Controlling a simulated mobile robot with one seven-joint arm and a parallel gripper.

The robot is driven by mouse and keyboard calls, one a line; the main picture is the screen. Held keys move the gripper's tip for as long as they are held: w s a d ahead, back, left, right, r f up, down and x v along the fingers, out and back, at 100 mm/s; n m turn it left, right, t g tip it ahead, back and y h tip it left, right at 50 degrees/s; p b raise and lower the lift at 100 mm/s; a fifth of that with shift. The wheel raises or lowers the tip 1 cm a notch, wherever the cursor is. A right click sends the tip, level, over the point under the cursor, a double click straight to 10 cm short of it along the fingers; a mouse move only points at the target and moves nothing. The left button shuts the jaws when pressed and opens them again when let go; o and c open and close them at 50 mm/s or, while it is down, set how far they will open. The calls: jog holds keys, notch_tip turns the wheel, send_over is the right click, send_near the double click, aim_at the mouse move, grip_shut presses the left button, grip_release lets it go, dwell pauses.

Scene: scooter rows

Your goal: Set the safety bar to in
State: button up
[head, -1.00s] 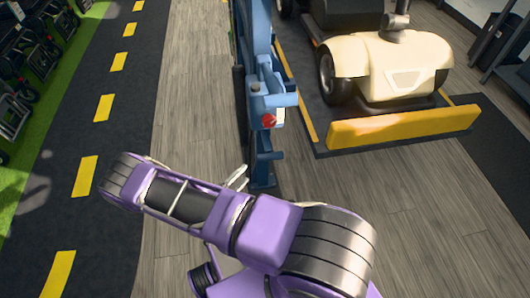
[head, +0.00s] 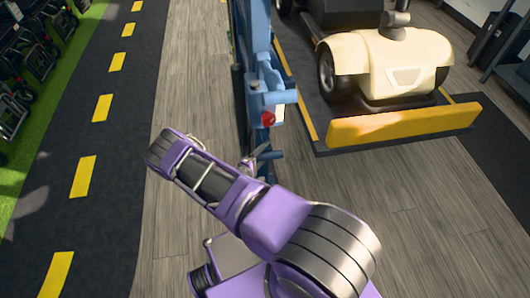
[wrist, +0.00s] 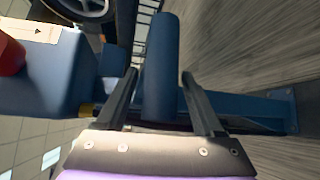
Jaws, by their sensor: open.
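A short, round blue bar, which looks like the safety bar (wrist: 161,65), sticks out from the blue post. In the wrist view it lies between the two dark fingers of my gripper (wrist: 160,74), which is open. I cannot tell whether either finger touches it. In the head view the bar (head: 272,155) shows low on the post, with my gripper (head: 256,156) beside its left end, partly hidden by my purple arm. Above it on the post is a blue box with a red button (head: 268,118); the button also shows in the wrist view (wrist: 10,54).
The blue post (head: 257,30) runs up the middle. To its right a cream scooter (head: 385,65) stands on a dark platform with a yellow front edge (head: 403,125). Grey floor (head: 190,70) is clear left of the post. More wheeled items stand at the far left.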

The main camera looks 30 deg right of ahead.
jog(key=c, duration=1.1)
jog(key=shift+s+f, duration=0.1)
